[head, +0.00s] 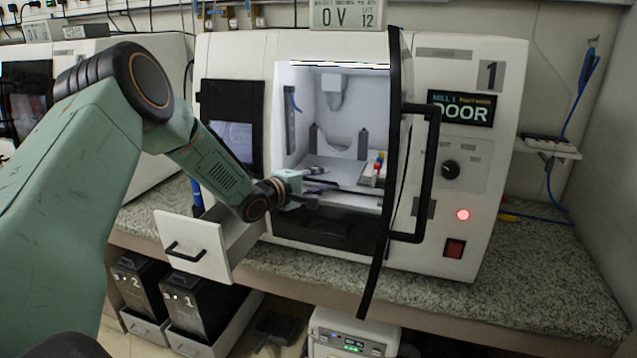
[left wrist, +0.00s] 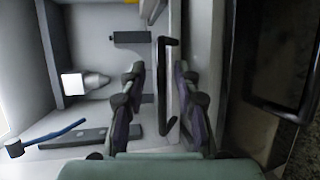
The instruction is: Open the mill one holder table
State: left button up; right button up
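Mill one (head: 350,60) stands on the worktop with its door (head: 392,150) swung open and its chamber lit. The holder table (head: 340,178) is a pale flat surface in the chamber's lower part, with small coloured items on its right side. My left gripper (head: 303,190) is at the front of the chamber opening. In the left wrist view its two fingers (left wrist: 160,75) are apart, one on each side of a dark bar handle (left wrist: 167,110) on a pale front edge. Contact with the handle cannot be told. My right gripper is out of view.
A white drawer (head: 190,245) stands pulled out below my left forearm. The black door handle (head: 430,170) juts out at the right. A red light (head: 463,215) glows on the panel. Black bins (head: 195,305) stand under the granite worktop (head: 520,280), which is clear at front right.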

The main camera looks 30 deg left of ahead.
pick_arm(q)
jog(key=shift+w+a+f, duration=0.1)
jog(key=shift+a+f, duration=0.05)
jog(key=shift+a, duration=0.05)
jog(key=shift+c, duration=0.8)
jog(key=shift+d, duration=0.15)
grip_shut()
